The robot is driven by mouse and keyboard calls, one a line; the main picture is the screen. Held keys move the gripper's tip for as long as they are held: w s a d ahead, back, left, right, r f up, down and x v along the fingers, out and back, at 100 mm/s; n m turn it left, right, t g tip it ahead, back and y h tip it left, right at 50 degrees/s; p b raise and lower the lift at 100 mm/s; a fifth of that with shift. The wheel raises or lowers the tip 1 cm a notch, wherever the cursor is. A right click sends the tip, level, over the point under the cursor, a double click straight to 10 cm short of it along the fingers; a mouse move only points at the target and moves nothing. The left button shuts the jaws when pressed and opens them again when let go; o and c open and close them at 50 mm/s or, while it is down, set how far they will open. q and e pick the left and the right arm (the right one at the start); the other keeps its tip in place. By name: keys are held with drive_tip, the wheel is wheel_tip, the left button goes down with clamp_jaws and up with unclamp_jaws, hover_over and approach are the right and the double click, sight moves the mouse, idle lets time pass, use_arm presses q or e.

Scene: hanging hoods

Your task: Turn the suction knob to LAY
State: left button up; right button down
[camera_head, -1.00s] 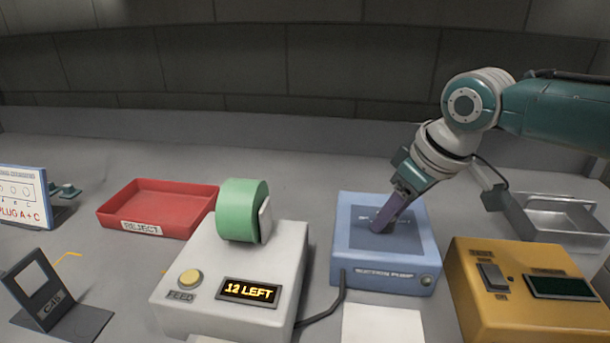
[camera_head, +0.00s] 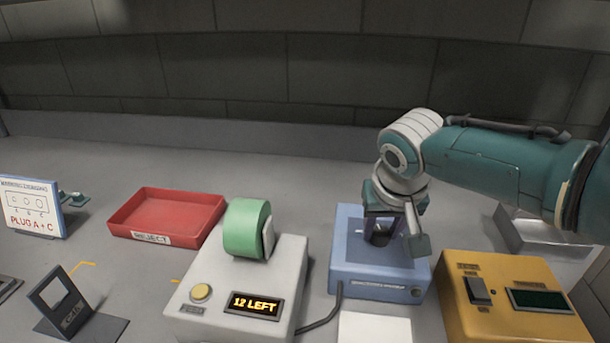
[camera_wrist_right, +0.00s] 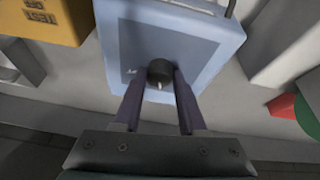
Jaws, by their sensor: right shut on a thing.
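The suction box is a light blue box (camera_head: 385,285) with a darker top panel, right of centre in the head view; the lettering on its front is too blurred to read surely. The round black knob (camera_wrist_right: 159,70) stands on its top and has a small pale mark on the side. My right gripper (camera_head: 380,236) reaches down over the box. In the right wrist view its two purple fingers (camera_wrist_right: 162,84) stand on either side of the knob and are shut on it. The LAY marking cannot be read. My left gripper is not in view.
A white feed box (camera_head: 240,300) with a green roll (camera_head: 243,228) and a "12 LEFT" display stands left of the blue box. A yellow box (camera_head: 500,300) with a switch stands close on the right. A red reject tray (camera_head: 165,215) and a metal tray (camera_head: 545,240) lie farther out.

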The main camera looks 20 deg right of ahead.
drive_tip(key=shift+w+a+m+g+h+b, duration=0.15)
drive_tip(key=shift+m+g+h+b, duration=0.35)
drive_tip(key=shift+m, duration=1.1)
drive_tip(key=shift+c, duration=2.3)
unclamp_jaws()
drive_tip(key=shift+r, duration=0.15)
drive_tip(key=p+v, duration=0.5)
drive_tip(key=v, duration=0.4)
drive_tip(key=shift+r, duration=0.3)
